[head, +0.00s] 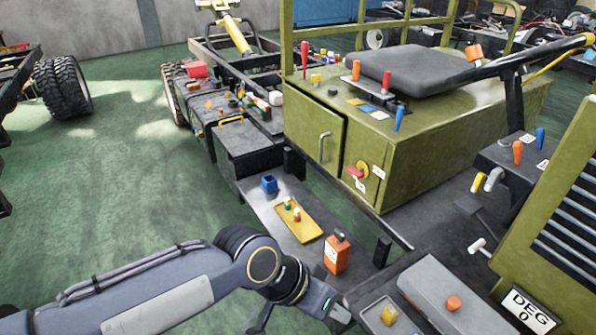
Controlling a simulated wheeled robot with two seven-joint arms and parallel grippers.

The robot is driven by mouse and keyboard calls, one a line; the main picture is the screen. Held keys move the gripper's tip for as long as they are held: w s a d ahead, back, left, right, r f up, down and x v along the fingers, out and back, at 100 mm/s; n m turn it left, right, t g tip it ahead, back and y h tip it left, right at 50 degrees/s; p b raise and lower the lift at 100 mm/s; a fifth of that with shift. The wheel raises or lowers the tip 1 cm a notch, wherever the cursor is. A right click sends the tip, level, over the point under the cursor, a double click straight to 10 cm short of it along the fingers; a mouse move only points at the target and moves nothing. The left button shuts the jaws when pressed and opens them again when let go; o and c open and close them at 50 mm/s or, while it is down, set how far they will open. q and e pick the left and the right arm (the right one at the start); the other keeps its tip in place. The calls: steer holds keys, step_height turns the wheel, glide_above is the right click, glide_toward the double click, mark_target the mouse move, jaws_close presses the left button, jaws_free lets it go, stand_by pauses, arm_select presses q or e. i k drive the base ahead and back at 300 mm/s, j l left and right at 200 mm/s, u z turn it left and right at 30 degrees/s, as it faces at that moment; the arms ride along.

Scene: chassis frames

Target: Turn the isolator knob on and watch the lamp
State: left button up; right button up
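A red knob on a yellow backing (357,170), which looks like the isolator knob, sits on the side of the olive-green cabinet (400,125). White labels lie close beside and below it; their text is too small to read, and so is the knob's setting. I cannot tell for sure which part is the lamp. An orange dome (453,303) stands on a grey box at the lower right. My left gripper (336,314) is low in the picture, well below the knob and apart from it. Its fingers are not clear. My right gripper is out of view.
An orange bottle (336,253), a yellow tray (298,220) with small pieces and a blue cup (269,184) stand on the grey step between my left arm and the cabinet. A black post (382,251) rises nearby. Open green floor (110,190) lies left.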

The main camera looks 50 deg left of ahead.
mark_target(358, 174)
steer(key=j+u, duration=0.1)
steer(key=u, duration=0.25)
steer(key=j+u, duration=0.1)
steer(key=u, duration=0.65)
steer(key=i+j+u, duration=0.2)
steer(key=u, duration=0.15)
steer(key=i+j+u, duration=0.25)
steer(key=u, duration=0.15)
